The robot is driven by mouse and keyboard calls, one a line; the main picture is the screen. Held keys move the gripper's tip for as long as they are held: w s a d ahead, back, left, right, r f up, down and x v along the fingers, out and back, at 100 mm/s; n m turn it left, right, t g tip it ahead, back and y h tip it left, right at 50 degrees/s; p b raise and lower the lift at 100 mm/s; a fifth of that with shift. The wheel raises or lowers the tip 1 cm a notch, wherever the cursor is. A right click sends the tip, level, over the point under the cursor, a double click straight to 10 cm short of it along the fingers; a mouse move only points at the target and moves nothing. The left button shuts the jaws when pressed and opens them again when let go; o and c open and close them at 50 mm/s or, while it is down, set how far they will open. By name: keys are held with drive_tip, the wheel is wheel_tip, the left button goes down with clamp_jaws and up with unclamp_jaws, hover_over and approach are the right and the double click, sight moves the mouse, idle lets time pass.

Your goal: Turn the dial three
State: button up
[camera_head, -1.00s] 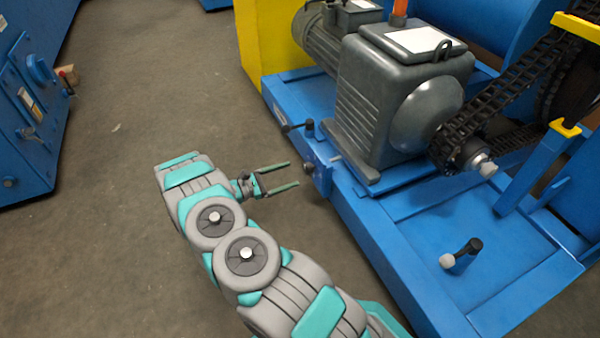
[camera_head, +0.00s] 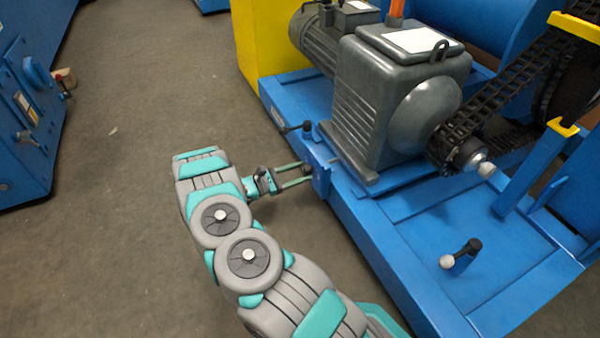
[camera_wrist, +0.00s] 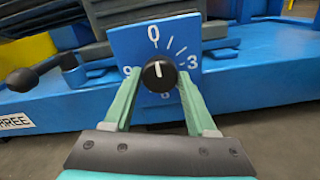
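The dial (camera_wrist: 158,74) is a round black knob with a white pointer line, on a blue plate (camera_wrist: 195,27) marked 0, 3, 6 and 9. The pointer stands at 0. My gripper (camera_wrist: 153,88) is open, with its green fingers on either side of the dial. I cannot tell whether the fingers touch it. In the head view my gripper (camera_head: 309,173) reaches the blue plate (camera_head: 321,176) on the side of the blue base, and the dial is hardly visible there. The lower part of the plate is hidden by the fingers.
A black-knobbed lever (camera_wrist: 40,75) sticks out left of the plate, above a label ending in "REE" (camera_wrist: 15,122). The blue base (camera_head: 420,250) carries a grey gearbox (camera_head: 385,90), a chain (camera_head: 500,100) and another lever (camera_head: 461,252). The floor (camera_head: 110,230) at left is clear.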

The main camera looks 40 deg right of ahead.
clamp_jaws()
drive_tip(key=shift+r+p, duration=0.15)
drive_tip(key=shift+p, duration=0.4)
drive_tip(key=shift+r+m+p, duration=0.1)
drive_tip(key=shift+m+p, duration=0.3)
drive_tip(key=m+p, duration=0.2)
drive_tip(key=shift+p, duration=0.35)
drive_tip(key=m+p, duration=0.1)
drive_tip(key=m, duration=0.1)
drive_tip(key=m+p, duration=0.1)
drive_tip(key=m, duration=0.2)
drive_tip(key=shift+f+m, duration=0.2)
drive_tip(key=shift+m, duration=0.1)
drive_tip(key=m, duration=0.4)
drive_tip(key=shift+f+m, duration=0.1)
drive_tip(key=shift+m, duration=0.2)
drive_tip(key=m+b, duration=0.2)
drive_tip(key=m, duration=0.2)
drive_tip(key=shift+m+b, duration=0.3)
drive_tip(key=shift+b, duration=0.1)
